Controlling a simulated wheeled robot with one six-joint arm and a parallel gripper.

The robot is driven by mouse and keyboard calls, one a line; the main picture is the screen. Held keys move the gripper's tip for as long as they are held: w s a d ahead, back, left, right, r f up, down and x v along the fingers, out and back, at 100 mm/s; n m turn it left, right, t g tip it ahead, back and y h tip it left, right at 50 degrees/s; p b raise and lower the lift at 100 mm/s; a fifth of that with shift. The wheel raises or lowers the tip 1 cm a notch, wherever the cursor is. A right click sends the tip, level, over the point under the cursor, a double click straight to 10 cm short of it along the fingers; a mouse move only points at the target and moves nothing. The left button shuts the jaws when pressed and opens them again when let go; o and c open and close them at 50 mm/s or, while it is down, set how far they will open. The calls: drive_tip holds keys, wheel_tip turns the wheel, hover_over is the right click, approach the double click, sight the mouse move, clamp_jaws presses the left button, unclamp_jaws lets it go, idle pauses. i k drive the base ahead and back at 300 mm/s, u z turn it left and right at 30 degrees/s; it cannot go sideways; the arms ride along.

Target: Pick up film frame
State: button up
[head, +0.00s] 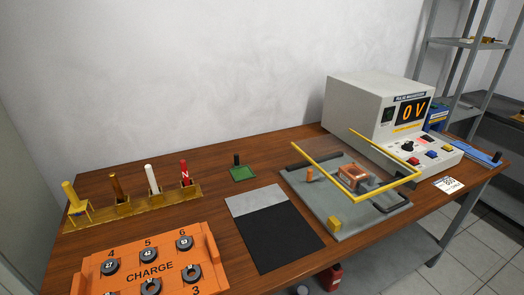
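What looks like the film frame is a small flat green square (243,174) with an upright black grip on it. It lies on the wooden table (215,200) near the back edge, left of centre. It stands apart from the mat in front of it and from the rack to its left. My gripper is not in view.
A rack (160,203) with several upright rods stands left. An orange tray (135,245) marked CHARGE is at the front left. A grey-and-black mat (278,241) lies mid-table. A grey plate (320,199) with a raised yellow bar and a pulse magnetizer (352,108) reading 0 V stand right.

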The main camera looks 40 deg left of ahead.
sight(240, 172)
drive_tip(key=u, duration=0.65)
drive_tip(key=i, duration=0.65)
drive_tip(key=u, duration=1.2)
drive_tip(key=i, duration=0.5)
drive_tip(key=u, duration=0.45)
